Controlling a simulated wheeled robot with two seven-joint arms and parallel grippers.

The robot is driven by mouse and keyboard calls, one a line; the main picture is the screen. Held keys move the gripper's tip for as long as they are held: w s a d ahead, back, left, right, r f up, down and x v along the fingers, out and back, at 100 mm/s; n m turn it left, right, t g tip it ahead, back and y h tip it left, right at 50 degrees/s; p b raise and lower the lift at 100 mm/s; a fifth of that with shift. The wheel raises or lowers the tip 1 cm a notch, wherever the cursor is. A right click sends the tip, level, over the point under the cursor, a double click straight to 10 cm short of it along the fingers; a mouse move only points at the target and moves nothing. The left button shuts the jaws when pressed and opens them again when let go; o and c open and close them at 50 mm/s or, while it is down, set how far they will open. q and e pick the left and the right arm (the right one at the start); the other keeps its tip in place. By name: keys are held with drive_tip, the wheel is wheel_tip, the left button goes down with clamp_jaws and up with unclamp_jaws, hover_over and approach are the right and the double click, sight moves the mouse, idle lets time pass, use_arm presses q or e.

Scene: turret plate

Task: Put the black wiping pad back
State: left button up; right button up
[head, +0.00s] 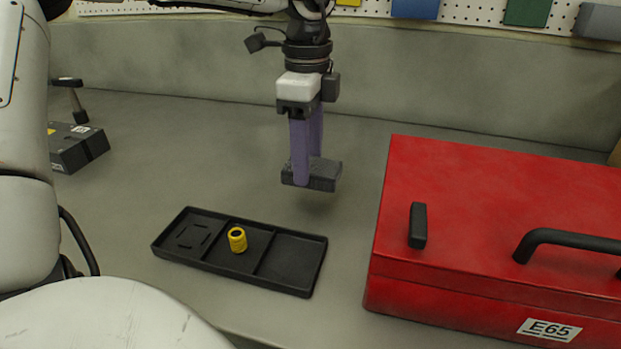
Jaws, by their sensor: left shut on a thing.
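My left gripper (306,180) points down with its purple fingers shut on the black wiping pad (326,176). The pad is a dark, flat block and hangs above the bench, behind and to the right of the black tray (257,248). A shadow on the bench lies below it. The tray has three compartments: the left one has a marked outline on its floor, the middle one holds a yellow ring-like cylinder (237,240), and the right one is empty. My right gripper is out of view.
A red toolbox (490,215) with a black handle (570,238) and an E65 label fills the right; a small black block (418,225) is on its lid. A dark device (75,148) is at the far left. The bench behind the tray is clear.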

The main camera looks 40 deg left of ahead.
use_arm(q)
drive_tip(key=shift+f, duration=2.1)
drive_tip(key=shift+f, duration=0.1)
drive_tip(key=o, duration=0.9)
drive_tip(key=shift+o, duration=0.2)
wheel_tip(320, 180, up, 12)
drive_tip(key=shift+r, duration=0.1)
